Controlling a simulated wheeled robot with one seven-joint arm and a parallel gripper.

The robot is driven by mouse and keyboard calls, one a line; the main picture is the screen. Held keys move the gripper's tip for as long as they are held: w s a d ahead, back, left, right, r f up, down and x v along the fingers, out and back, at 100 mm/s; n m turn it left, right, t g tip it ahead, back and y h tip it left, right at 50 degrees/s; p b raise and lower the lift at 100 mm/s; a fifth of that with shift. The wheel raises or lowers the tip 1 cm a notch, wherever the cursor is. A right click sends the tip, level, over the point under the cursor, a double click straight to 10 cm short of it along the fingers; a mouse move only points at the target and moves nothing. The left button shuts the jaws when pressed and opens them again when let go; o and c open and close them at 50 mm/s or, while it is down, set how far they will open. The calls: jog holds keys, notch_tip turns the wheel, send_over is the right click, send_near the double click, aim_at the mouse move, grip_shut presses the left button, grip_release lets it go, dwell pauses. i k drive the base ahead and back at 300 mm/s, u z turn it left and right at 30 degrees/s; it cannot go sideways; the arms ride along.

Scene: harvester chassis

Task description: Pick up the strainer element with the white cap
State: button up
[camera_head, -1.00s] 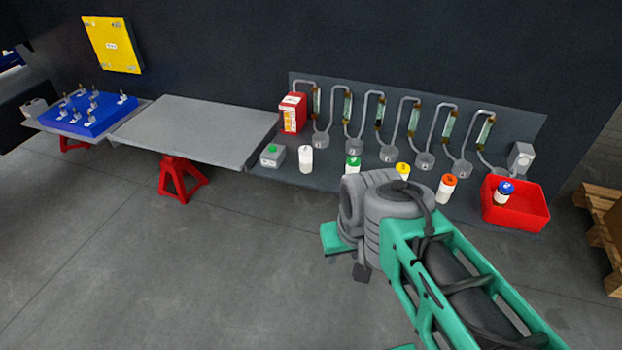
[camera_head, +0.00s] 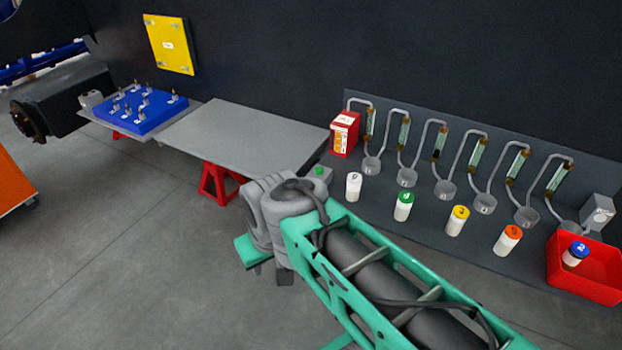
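The strainer element with the white cap (camera_head: 353,187) stands upright on the dark bench, at the left end of a row of capped strainer elements. It is clear of the arm in the picture and nothing touches it. My green arm reaches in from the lower right, and its grey joint is left of and below the white-capped element. My gripper cannot be made out; the joint and arm links hide whatever lies beyond them.
Green-capped (camera_head: 404,206), yellow-capped (camera_head: 457,221) and orange-capped (camera_head: 508,240) elements stand to the right. A blue-capped one (camera_head: 574,256) is in a red bin (camera_head: 598,272). A red box (camera_head: 345,134) and bent pipes stand behind. The grey table (camera_head: 245,138) is bare.

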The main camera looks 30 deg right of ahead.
aim_at(352, 187)
jog(key=u, duration=0.05)
jog(key=i, duration=1.05)
jog(key=z, duration=0.45)
